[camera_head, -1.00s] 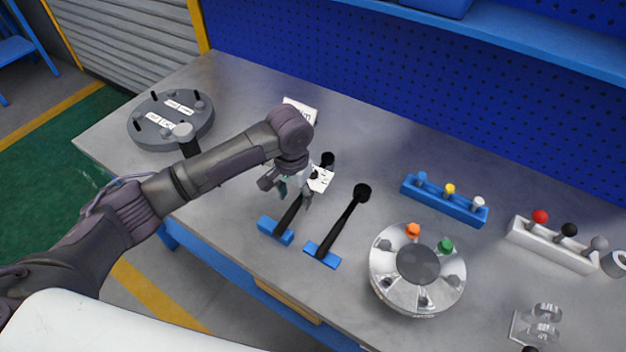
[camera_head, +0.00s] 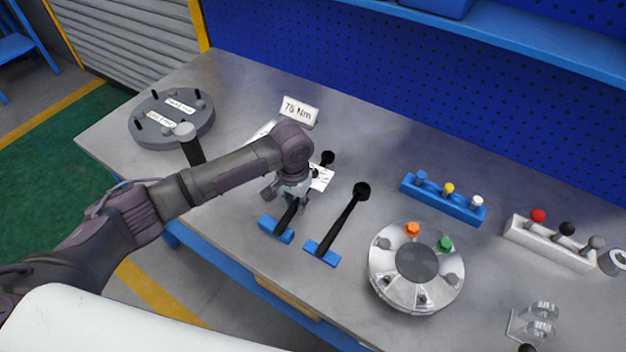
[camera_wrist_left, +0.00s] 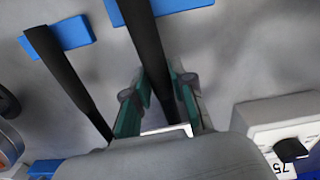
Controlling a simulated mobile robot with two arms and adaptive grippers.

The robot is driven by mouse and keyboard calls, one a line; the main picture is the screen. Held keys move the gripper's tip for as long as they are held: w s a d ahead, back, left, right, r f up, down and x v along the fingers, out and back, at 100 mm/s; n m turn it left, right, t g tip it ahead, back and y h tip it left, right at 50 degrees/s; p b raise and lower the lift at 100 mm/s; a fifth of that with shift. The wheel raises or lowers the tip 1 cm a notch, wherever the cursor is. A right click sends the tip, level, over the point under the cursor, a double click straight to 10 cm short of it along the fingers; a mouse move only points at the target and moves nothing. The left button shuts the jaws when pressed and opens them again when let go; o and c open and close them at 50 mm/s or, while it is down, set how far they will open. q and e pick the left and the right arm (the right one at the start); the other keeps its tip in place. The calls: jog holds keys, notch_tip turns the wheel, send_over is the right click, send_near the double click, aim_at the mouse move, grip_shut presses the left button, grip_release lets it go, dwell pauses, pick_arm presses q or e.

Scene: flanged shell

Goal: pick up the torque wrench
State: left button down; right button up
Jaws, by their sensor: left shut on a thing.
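Two black wrenches lie side by side on the bench, each with a round head at the back and a blue block at its front end. My left gripper (camera_head: 291,198) is at the left torque wrench (camera_head: 288,216), partly covering its shaft. In the left wrist view, the green-padded fingers (camera_wrist_left: 158,92) are on either side of this wrench's black shaft (camera_wrist_left: 147,42) and shut on it. Its blue block (camera_head: 275,229) appears to rest on the bench. The other wrench (camera_head: 343,221) lies apart on the right. My right gripper is not in view.
A "75 Nm" sign (camera_head: 298,112) stands behind. A grey flanged disc (camera_head: 150,127) is at the left. A shiny round shell (camera_head: 418,289) sits right of the wrenches, with blue (camera_head: 442,205) and white (camera_head: 548,245) knob racks behind it. The bench's front-left area is clear.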

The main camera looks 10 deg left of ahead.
pick_arm(q)
jog(key=shift+w+r, duration=0.15)
jog(key=shift+r, duration=0.5)
jog(key=r, duration=0.1)
jog(key=r+b, duration=0.1)
jog(key=r, duration=0.1)
jog(key=shift+d+r, duration=0.1)
jog(key=shift+d, duration=0.25)
jog(key=s+d+r+b, duration=0.1)
jog(key=s+d+r, duration=0.4)
jog(key=d, duration=0.5)
jog(key=shift+r+b, duration=0.3)
jog(key=shift+r, duration=0.55)
jog(key=c, duration=1.6)
grip_release()
jog(key=shift+c, duration=0.2)
grip_shut()
jog(key=shift+a, duration=0.1)
